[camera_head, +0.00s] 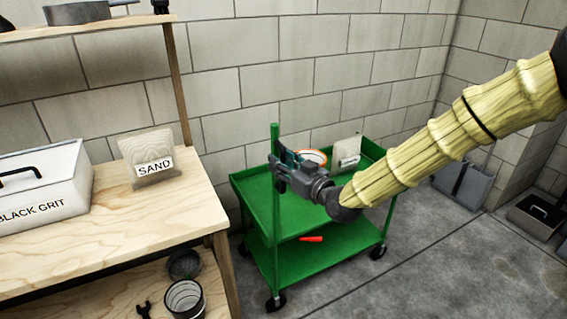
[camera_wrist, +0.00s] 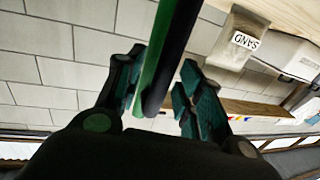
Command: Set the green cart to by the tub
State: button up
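The green cart (camera_head: 330,262) stands on the concrete floor against the block wall, right of the wooden bench. It has two trays, dark wheels and an upright green post at its near left corner. My gripper (camera_head: 279,170) is at the upper part of this post. In the wrist view the green post (camera_wrist: 160,60) runs between the fingers of my gripper (camera_wrist: 163,105). A narrow gap shows beside the right finger, so the gripper looks open around the post. A grey tub-like container (camera_head: 464,186) stands on the floor by the wall, right of the cart, partly behind my arm.
A light packet (camera_head: 347,151) and a round orange-rimmed item (camera_head: 313,157) are on the cart's top tray; a red item (camera_head: 311,239) is on its lower tray. The bench (camera_head: 130,222) is close at left. A dark crate (camera_head: 537,214) sits far right. Floor in front is clear.

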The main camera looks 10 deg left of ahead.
grip_shut()
jog(key=shift+w+d, duration=0.1)
